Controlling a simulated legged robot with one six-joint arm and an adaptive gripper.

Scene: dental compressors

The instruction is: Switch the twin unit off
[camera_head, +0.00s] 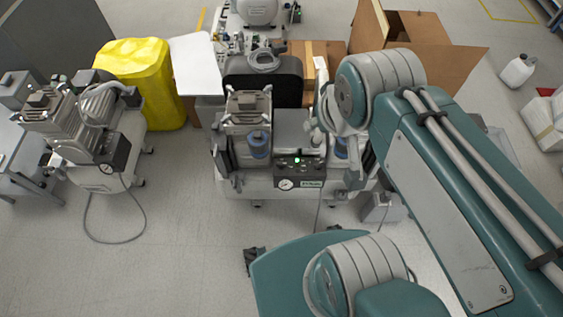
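The twin unit (240,180) is a wide white and grey compressor in the middle of the view. Its left pump head and a blue canister (259,145) show, while its right side is largely hidden by my arm. Its dark front control panel (300,170) has a lit green light (297,160), a round gauge (286,184) and a small green label. The power switch is too small to make out. My gripper (354,178) seems to hang at the panel's right, partly hidden by my arm; its fingers cannot be made out clearly.
Another compressor (100,150) with a gauge stands at left, its cable (115,240) on the floor. A yellow-covered bin (140,75), an open cardboard box (415,35) and a white jug (518,70) stand behind. Floor in front of the twin unit's left side is clear.

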